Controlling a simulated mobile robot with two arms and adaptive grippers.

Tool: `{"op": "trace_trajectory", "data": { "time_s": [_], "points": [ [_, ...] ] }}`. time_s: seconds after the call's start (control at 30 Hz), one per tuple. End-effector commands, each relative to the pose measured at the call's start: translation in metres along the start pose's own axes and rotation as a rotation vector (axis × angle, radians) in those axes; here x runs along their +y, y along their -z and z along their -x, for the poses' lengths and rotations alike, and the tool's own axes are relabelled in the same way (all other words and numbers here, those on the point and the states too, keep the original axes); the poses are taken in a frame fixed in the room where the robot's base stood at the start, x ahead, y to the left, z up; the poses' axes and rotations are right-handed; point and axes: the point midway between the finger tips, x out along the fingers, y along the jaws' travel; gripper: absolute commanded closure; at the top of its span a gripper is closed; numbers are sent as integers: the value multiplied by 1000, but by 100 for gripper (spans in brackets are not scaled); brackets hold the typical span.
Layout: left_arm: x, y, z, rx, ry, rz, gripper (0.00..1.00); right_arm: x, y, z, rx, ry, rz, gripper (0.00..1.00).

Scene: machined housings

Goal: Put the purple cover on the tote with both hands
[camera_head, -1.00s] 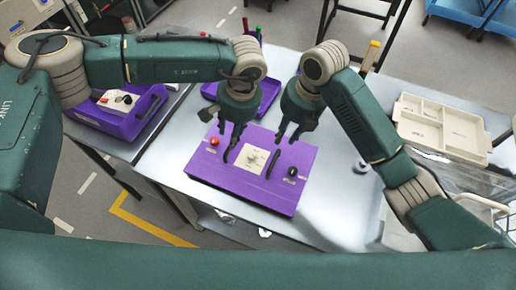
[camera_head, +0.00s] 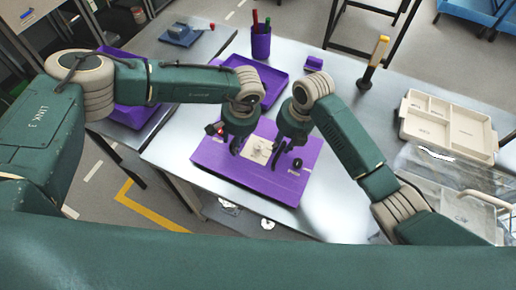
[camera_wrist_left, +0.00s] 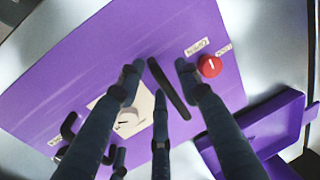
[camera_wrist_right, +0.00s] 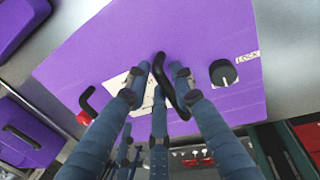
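The purple cover (camera_head: 235,178) lies flat on the metal table, with a pale label, a red knob (camera_wrist_left: 209,65), a black knob (camera_wrist_right: 223,72) and dark handles. My left gripper (camera_head: 238,150) is over its left part. In the left wrist view its fingers are spread around a black handle (camera_wrist_left: 170,90), with gaps. My right gripper (camera_head: 287,152) is over the right part. In the right wrist view its fingers are close on either side of a handle (camera_wrist_right: 170,92); contact is unclear. The purple tote (camera_head: 143,120) stands on the left side table, largely hidden by my left arm.
A purple tray (camera_head: 272,88) and a purple pen cup (camera_head: 260,43) are behind the cover. A yellow-handled tool (camera_head: 374,62) stands at the back right. A beige divided tray (camera_head: 445,130) and a clear bin (camera_head: 435,180) are at the right.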

Motion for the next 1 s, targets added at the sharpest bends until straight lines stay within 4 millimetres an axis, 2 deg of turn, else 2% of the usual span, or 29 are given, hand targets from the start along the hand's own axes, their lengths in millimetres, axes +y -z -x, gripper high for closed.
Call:
{"op": "trace_trajectory", "data": {
  "time_s": [0.37,0.5,0.57,1.0],
  "points": [
    [0,0,-5,0,1,0,65,0,0,-5,0,1,-1,76],
    [0,0,-5,0,1,0,91,0,0,-5,0,1,0,100],
    [-1,0,-5,0,1,1,100,-1,0,-5,0,1,0,100],
    [-3,1,1,2,4,1,100,0,0,1,1,2,1,100]
  ]
}}
